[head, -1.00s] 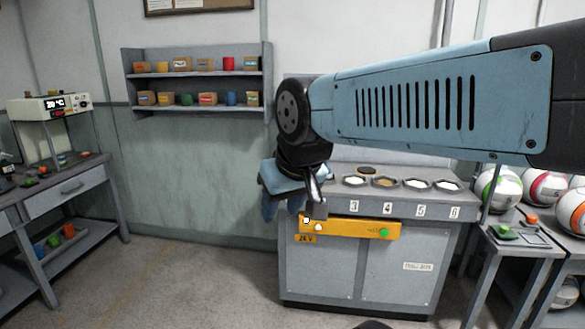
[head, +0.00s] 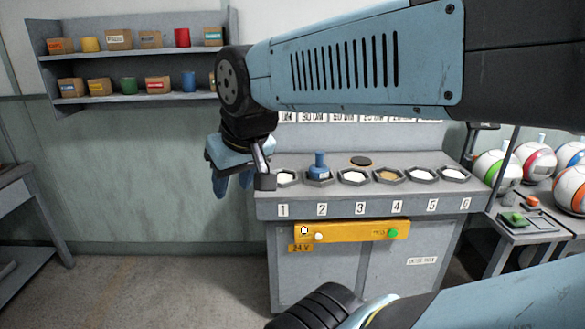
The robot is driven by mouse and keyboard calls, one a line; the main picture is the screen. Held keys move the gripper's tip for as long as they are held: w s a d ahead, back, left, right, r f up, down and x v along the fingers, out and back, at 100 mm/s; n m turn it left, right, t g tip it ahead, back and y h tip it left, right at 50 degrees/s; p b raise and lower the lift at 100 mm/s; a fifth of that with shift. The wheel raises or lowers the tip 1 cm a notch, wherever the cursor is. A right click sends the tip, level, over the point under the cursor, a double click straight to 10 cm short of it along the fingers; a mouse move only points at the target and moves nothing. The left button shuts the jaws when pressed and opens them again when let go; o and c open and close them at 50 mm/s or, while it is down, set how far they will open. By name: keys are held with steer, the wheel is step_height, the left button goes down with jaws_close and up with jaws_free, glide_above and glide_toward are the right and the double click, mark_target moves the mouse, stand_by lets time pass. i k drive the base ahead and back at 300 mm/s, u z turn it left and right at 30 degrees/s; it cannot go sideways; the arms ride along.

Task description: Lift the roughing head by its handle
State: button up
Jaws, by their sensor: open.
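A blue piece with an upright, knob-like handle (head: 319,163) sits in the hexagonal holder numbered 2 on the grey bench. It looks like the roughing head, though no label on it can be read. My gripper (head: 233,183) hangs at the bench's left end, to the left of holder 1 and apart from the blue piece. Its blue fingers point down, open, with nothing seen between them.
The other holders on the bench (head: 290,206) carry white or tan discs, and a dark round disc (head: 361,161) lies behind them. A yellow panel (head: 350,230) is on the front. Striped balls (head: 497,170) stand right. Shelves (head: 140,97) hang at the back left.

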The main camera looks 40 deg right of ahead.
mark_target(318, 171)
steer(key=u, duration=1.2)
steer(key=i, duration=0.1)
steer(key=z, duration=2.95)
steer(key=k, duration=0.6)
steer(key=z, duration=0.1)
steer(key=i, duration=0.6)
steer(key=u, duration=0.1)
